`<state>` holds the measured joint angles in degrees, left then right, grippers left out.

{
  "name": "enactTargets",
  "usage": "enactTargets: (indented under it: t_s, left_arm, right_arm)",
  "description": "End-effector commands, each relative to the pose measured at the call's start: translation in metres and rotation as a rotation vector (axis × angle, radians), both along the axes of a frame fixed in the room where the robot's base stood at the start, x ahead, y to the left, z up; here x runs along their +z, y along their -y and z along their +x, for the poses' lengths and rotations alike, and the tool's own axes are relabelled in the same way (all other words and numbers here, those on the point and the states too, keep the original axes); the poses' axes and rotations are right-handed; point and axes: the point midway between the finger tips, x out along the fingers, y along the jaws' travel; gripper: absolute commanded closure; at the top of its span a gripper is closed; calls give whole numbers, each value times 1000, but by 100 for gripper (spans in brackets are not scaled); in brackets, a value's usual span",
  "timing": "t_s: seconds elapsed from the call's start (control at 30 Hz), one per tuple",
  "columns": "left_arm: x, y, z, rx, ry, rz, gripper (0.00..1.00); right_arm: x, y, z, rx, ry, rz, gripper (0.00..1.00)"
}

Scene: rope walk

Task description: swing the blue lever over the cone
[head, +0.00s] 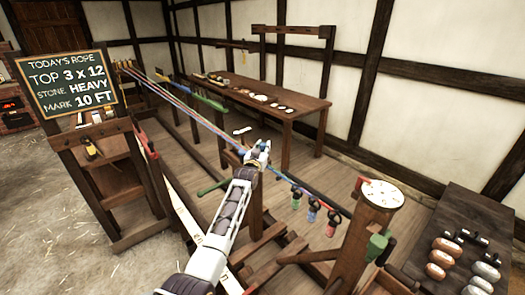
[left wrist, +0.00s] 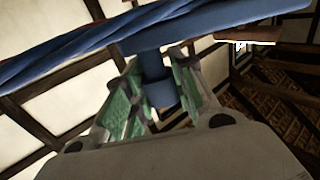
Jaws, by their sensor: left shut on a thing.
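My left gripper (head: 259,152) reaches the stretched strands near the middle of the head view. In the left wrist view its green-padded fingers (left wrist: 156,92) are shut around the blue stem of the blue lever (left wrist: 158,62). A broad blue bar (left wrist: 215,20) runs across above the fingers, and the stem hangs from it. The gripper hides most of the lever in the head view. I cannot make out the cone clearly; it seems hidden at the gripper. My right gripper is not in view.
Coloured strands (head: 190,108) stretch from the frame at left towards my gripper. Several hanging weights (head: 313,211) are beyond it. A post with a white dial (head: 380,194) stands at right. A long table (head: 285,108) is behind, and a chalkboard (head: 67,82) is at left.

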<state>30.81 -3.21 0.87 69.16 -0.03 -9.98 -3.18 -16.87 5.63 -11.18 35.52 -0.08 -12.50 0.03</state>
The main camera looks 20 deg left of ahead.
Motion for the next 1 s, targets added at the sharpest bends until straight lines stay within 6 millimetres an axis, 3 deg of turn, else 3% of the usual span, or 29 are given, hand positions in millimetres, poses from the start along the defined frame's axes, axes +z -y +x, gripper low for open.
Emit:
enactTargets:
  t_s: [0.9, 0.93, 1.0]
  left_arm:
    - [2, 1, 9, 58, 3, -1, 100]
    - [2, 1, 9, 58, 3, -1, 73]
    - [2, 1, 9, 58, 3, -1, 64]
  right_arm:
    - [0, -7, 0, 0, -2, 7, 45]
    - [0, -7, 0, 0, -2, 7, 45]
    - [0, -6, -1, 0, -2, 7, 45]
